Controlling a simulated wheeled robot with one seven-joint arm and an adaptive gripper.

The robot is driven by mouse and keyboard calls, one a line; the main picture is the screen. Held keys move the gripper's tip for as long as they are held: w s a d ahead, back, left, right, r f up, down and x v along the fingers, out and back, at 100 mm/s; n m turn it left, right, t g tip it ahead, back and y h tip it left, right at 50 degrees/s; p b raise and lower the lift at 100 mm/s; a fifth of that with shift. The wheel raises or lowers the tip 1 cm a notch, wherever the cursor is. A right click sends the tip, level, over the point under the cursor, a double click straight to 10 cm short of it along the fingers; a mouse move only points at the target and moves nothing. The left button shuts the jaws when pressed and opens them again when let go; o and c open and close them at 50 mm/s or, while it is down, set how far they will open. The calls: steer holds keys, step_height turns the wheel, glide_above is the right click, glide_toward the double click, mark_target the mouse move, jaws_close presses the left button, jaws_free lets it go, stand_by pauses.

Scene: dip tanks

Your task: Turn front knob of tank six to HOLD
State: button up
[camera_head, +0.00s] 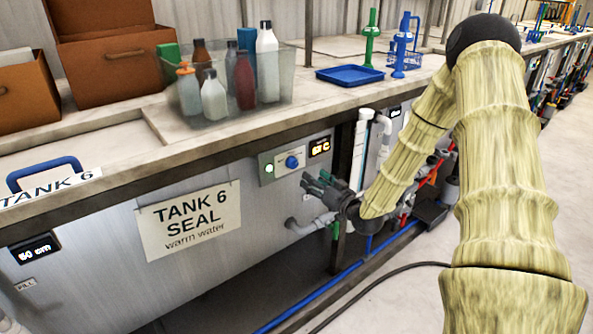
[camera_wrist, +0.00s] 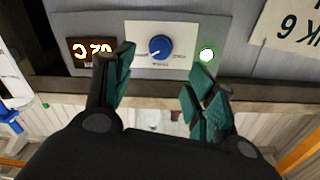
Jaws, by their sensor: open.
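The blue front knob (camera_head: 291,162) sits on a light control panel on the front of tank six, right of the sign (camera_head: 190,220) reading "TANK 6 SEAL warm water". In the wrist view, which is upside down, the knob (camera_wrist: 160,47) shows on its pale plate; the small lettering and the pointer setting are unreadable. My gripper (camera_head: 313,185) is open and empty, just right of and below the knob in the head view. In the wrist view its dark green fingers (camera_wrist: 157,78) are spread, with the knob ahead between them and apart from them.
A lit green lamp (camera_head: 269,169) and an amber display (camera_head: 319,147) flank the knob. The counter edge overhangs the panel and holds a clear bin (camera_head: 240,113) of bottles. A grey pipe (camera_head: 308,224) and a dark post are near my gripper. A black hose lies on the floor.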

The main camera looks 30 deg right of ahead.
mark_target(295, 165)
steer(key=w, duration=0.3)
steer(key=w+p, duration=0.1)
steer(key=w, duration=0.6)
steer(key=shift+w+a, duration=0.25)
steer(key=shift+w, duration=0.05)
steer(key=c, duration=1)
